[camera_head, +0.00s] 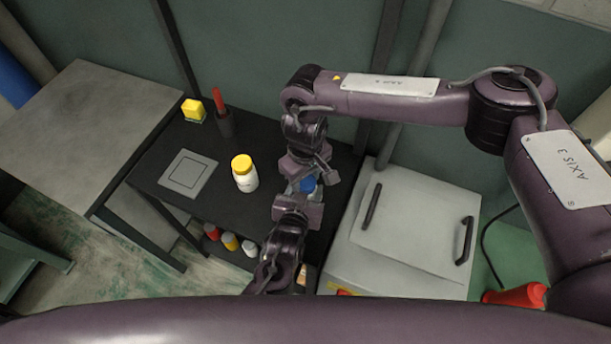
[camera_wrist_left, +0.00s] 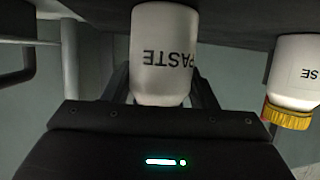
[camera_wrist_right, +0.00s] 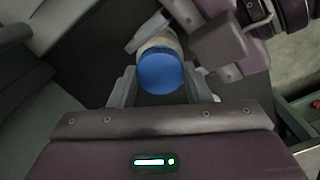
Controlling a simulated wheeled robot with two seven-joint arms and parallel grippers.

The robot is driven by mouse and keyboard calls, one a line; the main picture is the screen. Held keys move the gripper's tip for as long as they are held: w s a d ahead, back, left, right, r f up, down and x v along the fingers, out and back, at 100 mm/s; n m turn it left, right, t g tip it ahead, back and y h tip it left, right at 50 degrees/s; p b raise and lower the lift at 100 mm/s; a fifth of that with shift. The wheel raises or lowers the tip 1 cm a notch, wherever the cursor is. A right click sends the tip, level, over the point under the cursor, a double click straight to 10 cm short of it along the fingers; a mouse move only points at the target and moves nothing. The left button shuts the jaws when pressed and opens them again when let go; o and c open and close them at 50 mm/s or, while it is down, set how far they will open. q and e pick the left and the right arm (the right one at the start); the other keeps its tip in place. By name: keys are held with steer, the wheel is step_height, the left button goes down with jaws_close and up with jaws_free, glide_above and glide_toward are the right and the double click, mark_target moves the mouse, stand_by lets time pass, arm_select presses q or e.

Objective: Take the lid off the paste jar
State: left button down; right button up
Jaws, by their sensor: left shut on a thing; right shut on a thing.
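The paste jar is white with dark "PASTE" lettering; its body fills the middle of the left wrist view (camera_wrist_left: 163,55), upside down there. Its blue lid (camera_head: 308,184) shows between my two grippers in the head view. It also shows from above in the right wrist view (camera_wrist_right: 161,71), with the white jar body just beneath it. My left gripper (camera_head: 300,198) is shut on the jar body from the near side. My right gripper (camera_head: 306,173) comes from the far side, shut on the blue lid. I cannot tell whether any gap separates lid and jar.
A white jar with a yellow lid (camera_head: 244,173) stands to the left on the dark bench. Further left are a grey square plate (camera_head: 188,175), a yellow block (camera_head: 194,110) and a red-topped holder (camera_head: 223,115). Several small bottles (camera_head: 230,241) sit lower down. A grey cabinet (camera_head: 410,235) stands right.

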steer(key=o, duration=1.1)
steer(key=shift+r, duration=2.25)
steer(key=shift+c, duration=0.4)
step_height(320, 180, up, 2)
steer(key=shift+r+m, duration=0.2)
steer(key=shift+m, duration=0.9)
steer(key=shift+r+m, duration=0.35)
steer(key=shift+m, duration=0.05)
step_height(320, 180, down, 8)
steer(key=shift+r, duration=0.2)
steer(key=shift+c, duration=0.2)
